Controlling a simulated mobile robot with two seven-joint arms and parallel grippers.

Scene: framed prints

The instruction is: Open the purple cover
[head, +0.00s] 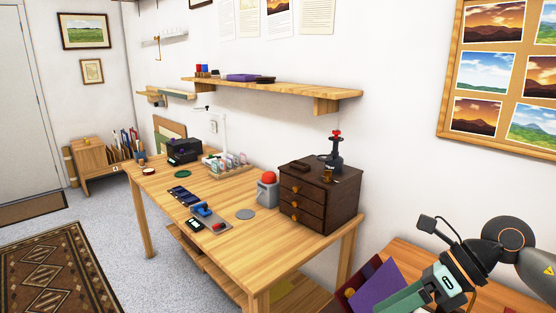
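A flat purple cover (377,288) shows at the bottom right, tilted, beside a dark maroon panel (361,276). The frame's bottom edge cuts off its lower part, so I cannot tell what it is joined to. My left gripper is not in view. Another flat purple item (250,78) lies on the wall shelf.
A wooden workbench (225,235) stands in the middle with a dark drawer chest (318,198), a grey container with a red top (267,188) and small tools. A lower wooden surface (412,262) lies under my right arm. A wall shelf (300,90) hangs above the bench.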

